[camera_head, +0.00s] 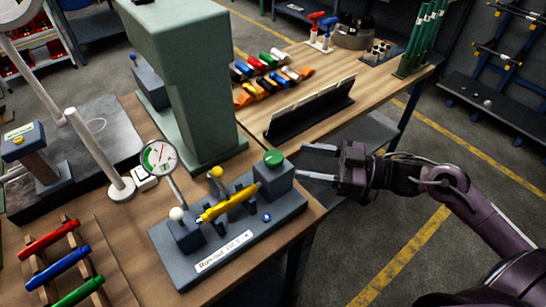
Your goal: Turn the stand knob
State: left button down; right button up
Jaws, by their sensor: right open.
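A grey run-out stand (250,238) sits at the front of the wooden bench. A round green knob (274,157) tops the block at its right end; it appears to be the stand knob. A yellow workpiece (230,202) lies across the stand's supports. A dial gauge (159,157) rises at the stand's left end. My right gripper (303,162) comes in from the right, open and empty. Its two fingers point left towards the knob's block, just right of it and apart from the knob in the picture. My left gripper is not in view.
A tall green machine column (190,80) stands behind the stand. A rack with red, blue and green handles (57,267) lies at front left. A black tilted holder (310,108) and several coloured pieces lie on the bench behind. Open floor (390,240) is at the right.

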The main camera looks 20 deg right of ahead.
aim_at(273, 156)
jog(key=shift+s+a+r, duration=0.2)
jog(key=shift+a+r, duration=0.1)
jog(key=shift+a, duration=0.05)
jog(key=p+x, duration=0.1)
jog(key=x, duration=0.5)
jog(key=shift+w+a, duration=0.15)
jog(key=shift+w+a+f+p, duration=0.1)
jog(key=shift+w+a+p, duration=0.2)
jog(key=shift+a, duration=0.2)
jog(key=c, duration=1)
jog(key=shift+o, duration=0.2)
